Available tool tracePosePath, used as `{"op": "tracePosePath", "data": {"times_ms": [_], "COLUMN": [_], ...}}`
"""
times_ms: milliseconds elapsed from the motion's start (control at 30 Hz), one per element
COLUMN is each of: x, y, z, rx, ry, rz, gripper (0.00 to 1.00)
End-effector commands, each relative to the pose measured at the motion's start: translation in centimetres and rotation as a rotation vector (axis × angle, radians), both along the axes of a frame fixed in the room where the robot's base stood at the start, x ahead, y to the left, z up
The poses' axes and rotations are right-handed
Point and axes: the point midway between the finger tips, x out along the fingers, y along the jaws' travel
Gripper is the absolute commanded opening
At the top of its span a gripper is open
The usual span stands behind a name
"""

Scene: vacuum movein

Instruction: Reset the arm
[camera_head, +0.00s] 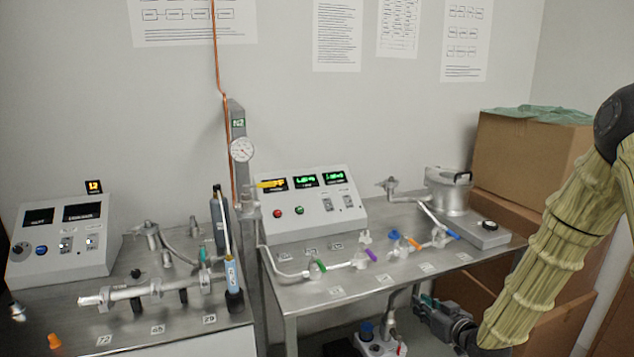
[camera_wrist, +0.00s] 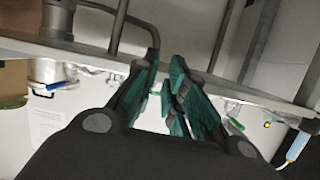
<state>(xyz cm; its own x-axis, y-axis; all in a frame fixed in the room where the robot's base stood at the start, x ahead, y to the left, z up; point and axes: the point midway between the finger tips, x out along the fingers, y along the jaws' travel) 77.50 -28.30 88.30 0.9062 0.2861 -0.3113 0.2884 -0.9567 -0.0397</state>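My arm comes in from the right edge of the head view in a pale yellow ribbed sleeve and reaches down past the right table's front edge. My gripper (camera_head: 428,308) is at the arm's lower end, below the tabletop level. In the wrist view, my gripper's two teal-padded fingers (camera_wrist: 164,62) stand apart with a narrow gap between them. Nothing shows between the fingers, so it is open and empty.
The right steel table (camera_head: 335,297) holds a control box (camera_head: 310,225), pipe fittings with coloured clamps and a metal pot (camera_head: 450,195). The left table (camera_head: 110,342) holds another control box (camera_head: 65,240) and pipework. Cardboard boxes (camera_head: 530,160) stand behind my arm.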

Motion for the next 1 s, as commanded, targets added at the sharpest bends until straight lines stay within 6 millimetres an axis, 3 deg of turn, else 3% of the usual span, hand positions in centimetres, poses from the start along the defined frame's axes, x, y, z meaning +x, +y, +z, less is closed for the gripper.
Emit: {"op": "tracePosePath", "data": {"times_ms": [200, 367, 500, 800, 1000], "x": [-6.8, -13.2, -19.6, -35.2, -43.5], "y": [2.1, 3.3, 4.1, 5.2, 5.5], "z": [-10.2, -16.8, -21.7, -28.8, -30.5], "rx": [-0.014, -0.031, -0.052, -0.122, -0.166], "ry": [0.259, 0.455, 0.627, 0.993, 1.173], "rz": [-0.043, -0.082, -0.116, -0.194, -0.238], "gripper": [0.12, 0.12, 0.12, 0.12, 0.12]}}
